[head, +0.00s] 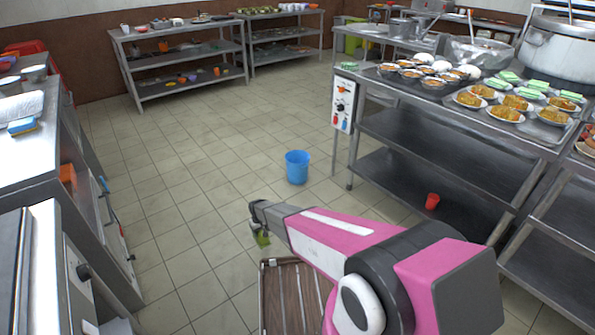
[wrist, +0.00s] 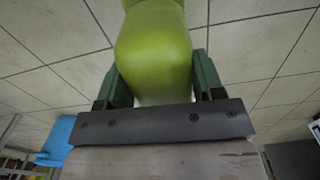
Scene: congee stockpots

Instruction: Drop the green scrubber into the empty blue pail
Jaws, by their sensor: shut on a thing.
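My gripper (head: 259,229) is in the middle of the head view, out over the tiled floor. It is shut on the green scrubber (head: 262,239), which hangs below the jaws. In the wrist view the scrubber (wrist: 153,50) shows large and yellow-green between the two dark green fingers (wrist: 160,80). The blue pail (head: 297,167) stands upright on the floor, beyond and to the right of the gripper. Its inside is mostly hidden in the head view. A blue patch at the left of the wrist view looks like the pail (wrist: 58,138).
A steel table (head: 470,115) with bowls and plates stands right of the pail, with a red cup (head: 432,201) on its lowest shelf. A steel counter (head: 40,140) is at the left. A slatted wooden thing (head: 292,300) lies below my arm. The floor around the pail is clear.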

